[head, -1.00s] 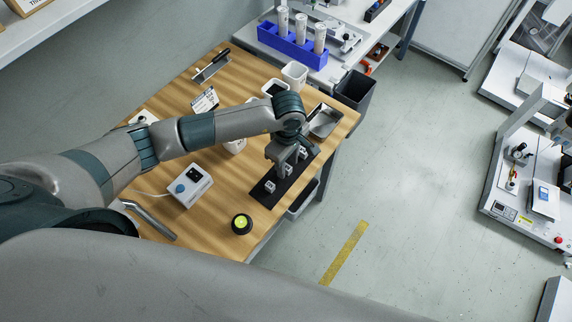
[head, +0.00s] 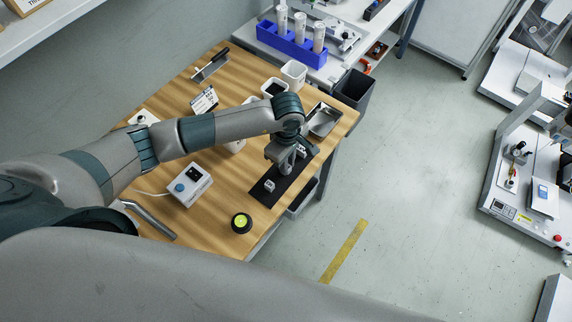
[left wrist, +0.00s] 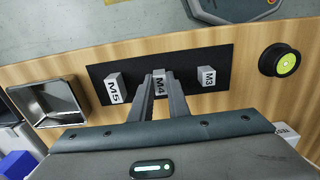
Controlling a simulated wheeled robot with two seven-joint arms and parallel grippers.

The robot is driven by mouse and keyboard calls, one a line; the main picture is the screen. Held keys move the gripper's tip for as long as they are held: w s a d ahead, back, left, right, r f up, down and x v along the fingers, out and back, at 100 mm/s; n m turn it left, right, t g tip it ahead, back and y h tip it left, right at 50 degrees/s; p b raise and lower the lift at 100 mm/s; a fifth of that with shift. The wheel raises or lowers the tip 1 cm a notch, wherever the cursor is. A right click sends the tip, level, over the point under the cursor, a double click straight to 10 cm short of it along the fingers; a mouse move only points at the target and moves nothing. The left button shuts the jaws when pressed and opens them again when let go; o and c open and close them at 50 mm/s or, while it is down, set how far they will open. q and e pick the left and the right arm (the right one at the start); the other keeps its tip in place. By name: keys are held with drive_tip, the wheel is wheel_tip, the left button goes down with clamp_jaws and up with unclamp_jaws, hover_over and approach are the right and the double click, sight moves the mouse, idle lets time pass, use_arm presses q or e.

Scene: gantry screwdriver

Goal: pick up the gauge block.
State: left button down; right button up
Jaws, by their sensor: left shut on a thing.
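Three small grey blocks stand in a row on a black mat (left wrist: 222,54), marked M5 (left wrist: 115,87), M4 (left wrist: 160,83) and M3 (left wrist: 205,77) in the left wrist view. My left gripper (left wrist: 161,84) is shut on the M4 block, with one finger on each side of it. In the head view, my left gripper (head: 285,169) points down over the middle of the mat (head: 262,196) and hides the M4 block. The M3 block (head: 269,186) stands free on the near side. Whether the M4 block touches the mat cannot be told. My right gripper is not in view.
A round black item with a green top (head: 241,223) stands near the table's front edge. A metal tray (head: 323,121) lies beyond the mat. A white box with a blue knob (head: 190,186) stands left of the mat. Bare wood lies between them.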

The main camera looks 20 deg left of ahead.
use_arm(q)
drive_tip(key=shift+r, duration=0.1)
